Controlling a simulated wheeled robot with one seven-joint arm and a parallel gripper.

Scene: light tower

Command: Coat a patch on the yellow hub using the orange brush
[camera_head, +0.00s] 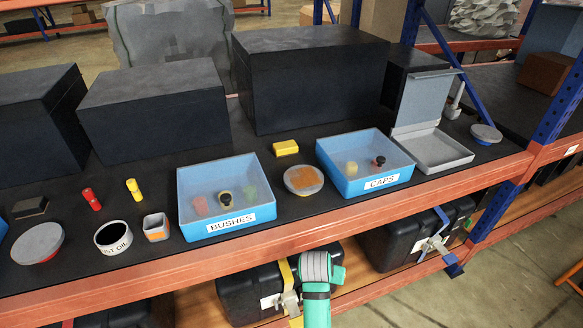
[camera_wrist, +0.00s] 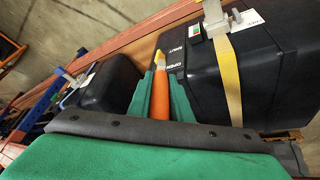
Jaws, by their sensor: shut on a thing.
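The orange brush (camera_wrist: 160,94) stands between the two green fingers of my gripper (camera_wrist: 161,84) in the wrist view. The gripper is shut on its orange handle, and its yellowish tip points away from the fingers. In the head view my green arm end (camera_head: 318,285) is low in front of the shelf's front beam; the brush cannot be made out there. I cannot tell which yellow thing is the hub. A short yellow cylinder (camera_head: 134,189) stands at the left, and a yellow block (camera_head: 285,148) lies behind a round disc with an orange top (camera_head: 304,180).
Blue bins marked BUSHES (camera_head: 227,228) and CAPS (camera_head: 383,182) hold small parts. At the left are a cup with oil lettering (camera_head: 113,236), a red cylinder (camera_head: 91,199) and a grey disc (camera_head: 37,243). Large dark boxes (camera_head: 310,80) stand behind. Black cases (camera_head: 250,295) sit below.

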